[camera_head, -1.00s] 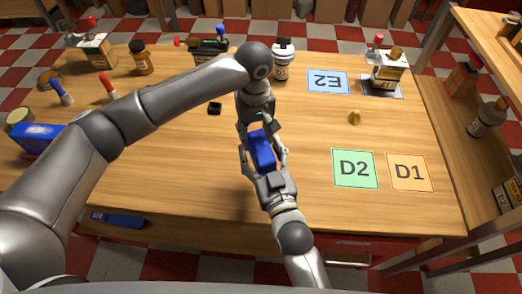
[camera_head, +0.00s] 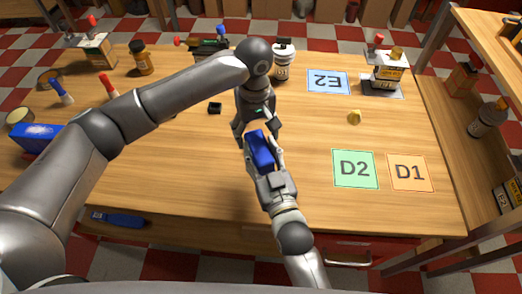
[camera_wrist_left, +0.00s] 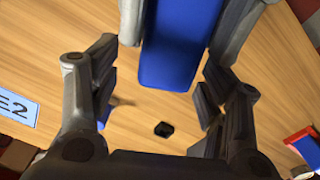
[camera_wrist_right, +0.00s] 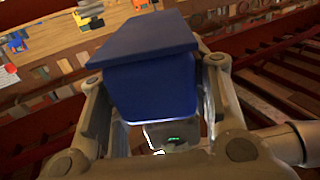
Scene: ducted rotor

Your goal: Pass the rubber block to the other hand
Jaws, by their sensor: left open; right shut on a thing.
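The rubber block is a blue block (camera_head: 261,149) held above the middle of the table in the head view. My right gripper (camera_head: 265,158) is shut on it from the near side; the block also fills the middle of the right wrist view (camera_wrist_right: 152,85). My left gripper (camera_head: 256,127) is open just beyond the block's far end. In the left wrist view the block's end (camera_wrist_left: 170,70) shows between and ahead of the spread left fingers (camera_wrist_left: 158,95), apart from them.
Mats marked E2 (camera_head: 328,82), D2 (camera_head: 355,169) and D1 (camera_head: 409,172) lie on the table's right half. A small black piece (camera_head: 215,108) and a yellow piece (camera_head: 354,117) lie on the wood. Bottles and boxes stand along the back and left.

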